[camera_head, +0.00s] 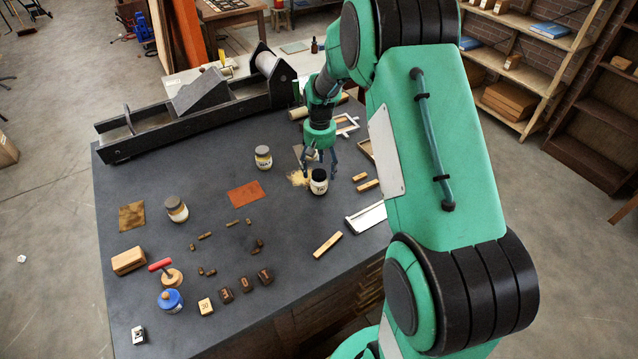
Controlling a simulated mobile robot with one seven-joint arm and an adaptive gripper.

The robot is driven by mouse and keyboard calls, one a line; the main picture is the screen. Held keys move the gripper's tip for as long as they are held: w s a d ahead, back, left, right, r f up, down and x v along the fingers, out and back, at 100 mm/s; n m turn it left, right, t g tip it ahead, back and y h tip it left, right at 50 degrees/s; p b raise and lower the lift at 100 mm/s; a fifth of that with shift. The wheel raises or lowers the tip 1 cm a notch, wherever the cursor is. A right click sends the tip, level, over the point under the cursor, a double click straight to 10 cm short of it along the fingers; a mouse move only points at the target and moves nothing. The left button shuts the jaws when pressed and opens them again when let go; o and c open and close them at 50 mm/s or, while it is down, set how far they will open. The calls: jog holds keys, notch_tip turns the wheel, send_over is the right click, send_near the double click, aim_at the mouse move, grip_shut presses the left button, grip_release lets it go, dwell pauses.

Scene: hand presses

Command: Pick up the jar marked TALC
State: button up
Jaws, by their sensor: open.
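My gripper (322,168) points down with its fingers spread, and nothing is seen held in it. I cannot tell whether the fingers touch the nearest jar.
A long press (200,105) fills the table's back edge. Bare table (285,235) is left of the strips.

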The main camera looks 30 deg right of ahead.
aim_at(319, 182)
jog(key=shift+f, duration=1.25)
jog(key=shift+f, duration=0.1)
jog(key=shift+w+a+f+b, duration=0.1)
jog(key=shift+f+b, duration=0.15)
jog(key=shift+f, duration=1)
jog(key=shift+a+f+b, duration=0.1)
jog(key=shift+f+b, duration=0.1)
jog(key=shift+f, duration=1.05)
jog(key=c, duration=1.5)
